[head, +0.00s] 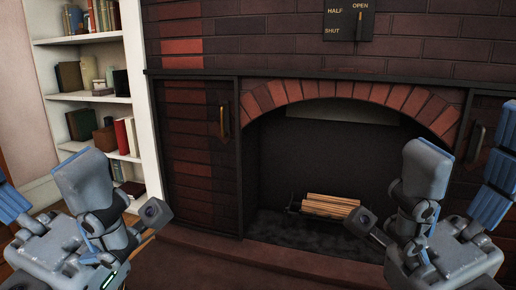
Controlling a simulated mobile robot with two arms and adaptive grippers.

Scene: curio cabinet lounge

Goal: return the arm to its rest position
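Both my arms show low in the head view. My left gripper (14,203) seems to be at the lower left edge, where blue ribbed pieces are partly cut off by the frame. My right gripper (492,195) seems to be at the right edge, with similar blue ribbed pieces pointing up. The two arms are bent in roughly mirrored poses. I cannot tell the finger openings. No held object is visible at either.
A brick fireplace (188,150) stands ahead, with an arched opening and logs (330,205) inside. A damper plate (348,25) marked HALF, OPEN, SHUT is above. A white bookshelf (138,60) stands at left, behind my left arm.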

